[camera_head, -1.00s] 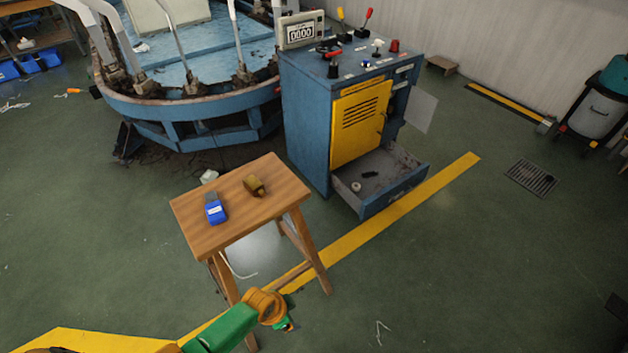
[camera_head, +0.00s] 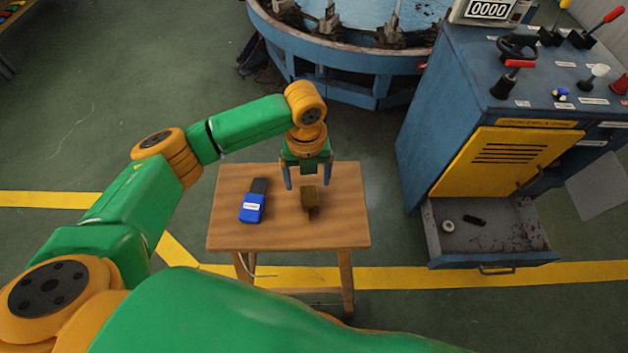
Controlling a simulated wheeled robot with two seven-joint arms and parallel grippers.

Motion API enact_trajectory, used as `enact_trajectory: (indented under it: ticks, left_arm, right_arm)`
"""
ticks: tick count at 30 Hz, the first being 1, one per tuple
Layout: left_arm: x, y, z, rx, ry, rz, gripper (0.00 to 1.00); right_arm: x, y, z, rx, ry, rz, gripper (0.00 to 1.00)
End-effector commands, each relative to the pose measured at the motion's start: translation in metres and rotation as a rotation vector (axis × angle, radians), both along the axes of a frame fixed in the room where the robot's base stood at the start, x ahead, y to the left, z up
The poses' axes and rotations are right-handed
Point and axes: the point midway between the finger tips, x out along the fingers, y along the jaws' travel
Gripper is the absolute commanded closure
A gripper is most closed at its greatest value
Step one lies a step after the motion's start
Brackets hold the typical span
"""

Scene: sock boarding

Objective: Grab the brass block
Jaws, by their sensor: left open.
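The brass block (camera_head: 311,201) is a small brownish-gold piece on the right half of the wooden stool top (camera_head: 230,238). My left gripper (camera_head: 307,184) reaches in from the left and points down just behind the block. Its two fingers are spread apart, one toward each side of the block, with nothing held between them. I cannot tell how high the fingertips are above the stool top. My right gripper is not in view.
A blue device with a dark top (camera_head: 253,205) lies on the stool, left of the block. A blue control cabinet (camera_head: 425,120) stands at the right with its drawer (camera_head: 490,240) open. A round blue machine (camera_head: 350,60) is behind the stool.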

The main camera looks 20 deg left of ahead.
Motion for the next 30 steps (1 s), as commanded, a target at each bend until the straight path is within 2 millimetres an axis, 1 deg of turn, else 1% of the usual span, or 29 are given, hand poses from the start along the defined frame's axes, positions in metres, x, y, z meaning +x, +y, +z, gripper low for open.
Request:
enact_trajectory:
  ticks: [3,7,9,12,16,17,18,20,21,23,24,26,30]
  left_arm:
    - [-0.001,-0.002,-0.020,-0.001,0.004,0.000,0.15]
    - [-0.001,-0.003,-0.048,0.000,0.004,0.003,0.15]
    - [-0.001,-0.003,-0.057,0.001,0.001,0.001,0.15]
    - [-0.001,-0.003,-0.061,-0.001,-0.002,0.001,0.15]
    - [-0.001,-0.003,-0.061,-0.001,-0.002,0.001,0.15]
    - [-0.001,-0.003,-0.061,-0.001,-0.002,0.001,0.18]
    - [-0.001,-0.003,-0.061,-0.001,-0.002,0.001,0.29]
    - [-0.001,-0.003,-0.061,-0.001,-0.002,0.001,0.45]
    - [-0.001,-0.003,-0.061,-0.001,-0.002,0.001,0.55]
    - [-0.001,-0.003,-0.061,-0.001,-0.002,0.002,0.72]
    - [-0.001,-0.003,-0.061,-0.001,-0.002,0.002,0.82]
    - [-0.001,-0.003,-0.061,-0.001,-0.002,0.002,0.99]
    - [0.000,-0.003,-0.060,-0.002,-0.002,0.002,1.00]
  right_arm:
    - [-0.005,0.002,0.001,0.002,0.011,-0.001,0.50]
    - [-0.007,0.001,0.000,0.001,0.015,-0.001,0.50]
    - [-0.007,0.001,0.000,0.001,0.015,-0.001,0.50]
    - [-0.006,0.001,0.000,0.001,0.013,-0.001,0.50]
    - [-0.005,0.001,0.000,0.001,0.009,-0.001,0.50]
    - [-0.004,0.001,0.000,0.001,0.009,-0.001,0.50]
    - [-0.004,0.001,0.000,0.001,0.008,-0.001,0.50]
    - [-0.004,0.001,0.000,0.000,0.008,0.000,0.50]
    - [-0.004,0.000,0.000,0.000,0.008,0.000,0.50]
    - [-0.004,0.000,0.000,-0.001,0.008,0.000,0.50]
    - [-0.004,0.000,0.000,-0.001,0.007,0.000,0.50]
    - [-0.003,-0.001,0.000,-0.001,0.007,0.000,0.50]
    - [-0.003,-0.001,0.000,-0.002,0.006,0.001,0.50]
